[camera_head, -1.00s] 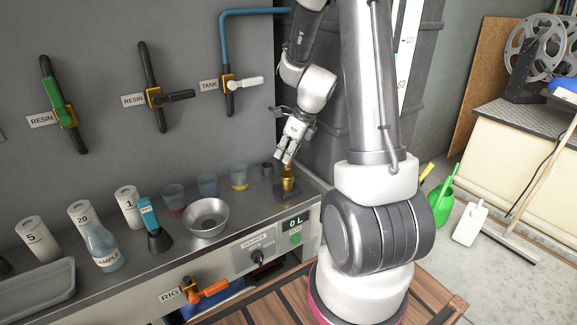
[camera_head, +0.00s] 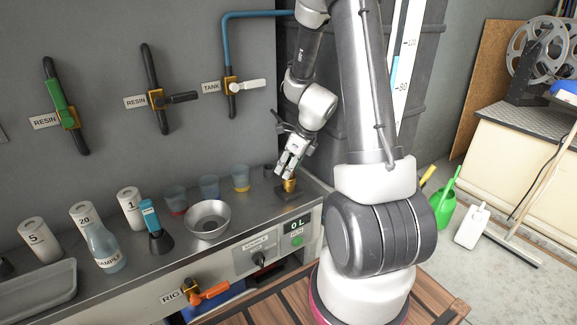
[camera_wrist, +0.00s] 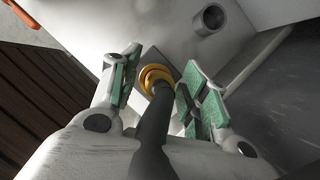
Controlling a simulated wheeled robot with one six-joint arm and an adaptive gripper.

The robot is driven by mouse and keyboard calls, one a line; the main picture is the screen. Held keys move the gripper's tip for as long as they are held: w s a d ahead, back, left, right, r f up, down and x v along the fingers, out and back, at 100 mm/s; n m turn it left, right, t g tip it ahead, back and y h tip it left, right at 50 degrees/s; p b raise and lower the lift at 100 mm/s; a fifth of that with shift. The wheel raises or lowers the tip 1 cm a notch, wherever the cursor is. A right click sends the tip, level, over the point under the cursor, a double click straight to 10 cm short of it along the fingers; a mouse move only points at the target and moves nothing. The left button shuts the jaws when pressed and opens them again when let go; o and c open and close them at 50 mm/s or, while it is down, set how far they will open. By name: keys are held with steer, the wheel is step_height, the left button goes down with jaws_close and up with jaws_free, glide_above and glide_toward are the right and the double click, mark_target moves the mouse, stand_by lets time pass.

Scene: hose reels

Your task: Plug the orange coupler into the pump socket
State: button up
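My gripper (camera_wrist: 160,92) is open, with its green-padded fingers (camera_head: 288,170) apart on either side of a black hose-like piece (camera_wrist: 153,140). This piece runs from the lower edge of the wrist view to an orange-yellow ringed fitting (camera_wrist: 157,77) just beyond the fingertips. In the head view a brass-orange fitting (camera_head: 290,186) stands on a dark square plate (camera_head: 291,195) at the bench's right end, right below my gripper. I cannot tell how much of it is the coupler and how much the pump socket. The fingers show a gap to the hose.
A hollow grey cylinder (camera_wrist: 210,18) stands close to the fitting. Cups (camera_head: 241,178), a metal bowl (camera_head: 207,219) and bottles stand to the left on the bench. The front panel display (camera_head: 296,225) reads 0 L. An orange-handled valve (camera_head: 205,292) labelled RIG is below.

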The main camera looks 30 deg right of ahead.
steer(key=shift+r, duration=0.1)
steer(key=s+r+n, duration=0.3)
steer(key=r, duration=0.5)
steer(key=s+r+n, duration=0.3)
steer(key=s+r, duration=0.1)
steer(key=r, duration=0.4)
steer(key=s+a+r+n+h, duration=0.1)
steer(key=s+r+n, duration=0.3)
steer(key=s+n, duration=0.4)
steer(key=s+a+r+n+h, duration=0.1)
steer(key=s+a+r+n, duration=0.3)
steer(key=s+n, duration=0.5)
steer(key=n, duration=0.6)
steer(key=shift+r+n, duration=0.15)
steer(key=shift+n, duration=0.15)
